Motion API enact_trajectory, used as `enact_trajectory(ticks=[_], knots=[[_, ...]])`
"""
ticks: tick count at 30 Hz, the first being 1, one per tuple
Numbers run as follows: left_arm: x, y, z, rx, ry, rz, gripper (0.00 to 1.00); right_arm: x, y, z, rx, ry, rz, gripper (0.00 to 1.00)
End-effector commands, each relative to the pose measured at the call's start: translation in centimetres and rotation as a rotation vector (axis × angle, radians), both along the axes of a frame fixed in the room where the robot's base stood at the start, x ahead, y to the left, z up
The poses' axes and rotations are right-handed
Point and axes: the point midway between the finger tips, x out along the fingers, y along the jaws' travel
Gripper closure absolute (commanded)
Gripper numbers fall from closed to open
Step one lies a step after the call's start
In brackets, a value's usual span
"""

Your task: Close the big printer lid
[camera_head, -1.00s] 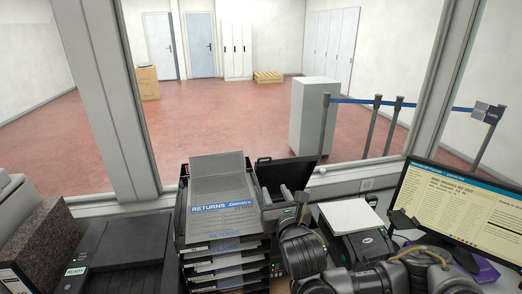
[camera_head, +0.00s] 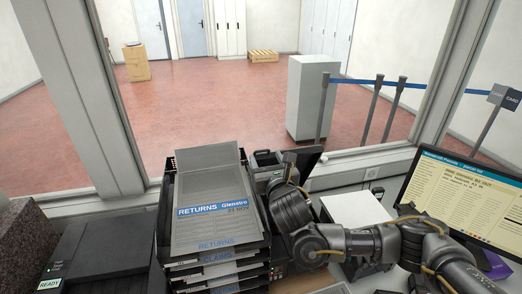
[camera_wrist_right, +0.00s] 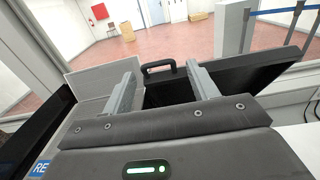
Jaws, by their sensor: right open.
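A dark lid (camera_head: 306,160) stands tilted open behind the tray stack; its left part is hidden by my right gripper (camera_head: 264,158). In the right wrist view the dark lid (camera_wrist_right: 250,72) slants beyond the fingers, with a black handle-like loop (camera_wrist_right: 158,67) between them. My right gripper (camera_wrist_right: 160,78) is open and empty, its two grey fingers wide apart, close in front of the lid; whether a finger touches it I cannot tell. The printer body under the lid is mostly hidden. My left gripper is not in view.
The tray stack labelled RETURNS (camera_head: 212,215) stands left of my right gripper. A dark box marked READY (camera_head: 105,245) lies further left. A white-topped device (camera_head: 355,209) and a monitor (camera_head: 465,195) are at right. The window sill (camera_head: 365,168) runs behind.

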Motion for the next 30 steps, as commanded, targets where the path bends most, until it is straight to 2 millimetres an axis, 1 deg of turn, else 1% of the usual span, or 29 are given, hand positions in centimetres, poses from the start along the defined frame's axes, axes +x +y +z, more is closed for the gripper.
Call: enact_trajectory(ticks=[1,2,3,6,10,15,24,26,30], knots=[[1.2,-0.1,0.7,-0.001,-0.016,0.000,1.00,0.9,0.0,0.5,-0.004,-0.001,-0.004,0.41],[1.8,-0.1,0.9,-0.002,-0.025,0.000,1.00,1.3,0.1,0.5,-0.003,0.001,-0.004,0.41],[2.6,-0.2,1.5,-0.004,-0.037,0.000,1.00,2.1,0.4,0.7,-0.002,-0.001,-0.002,0.41],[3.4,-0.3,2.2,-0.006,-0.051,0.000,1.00,3.6,0.7,0.5,-0.001,0.001,-0.001,0.41],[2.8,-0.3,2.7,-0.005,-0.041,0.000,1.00,5.1,1.1,0.4,0.000,0.000,0.001,0.41],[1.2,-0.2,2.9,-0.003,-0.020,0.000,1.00,6.1,1.2,0.2,0.002,0.001,0.002,0.41],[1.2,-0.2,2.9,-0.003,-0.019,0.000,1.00,6.2,1.3,0.1,0.002,0.002,0.003,0.41],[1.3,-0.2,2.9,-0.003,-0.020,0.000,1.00,6.2,1.3,0.1,0.002,0.002,0.003,0.48],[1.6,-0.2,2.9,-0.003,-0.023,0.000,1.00,6.2,1.3,0.1,0.002,0.002,0.003,0.66]])
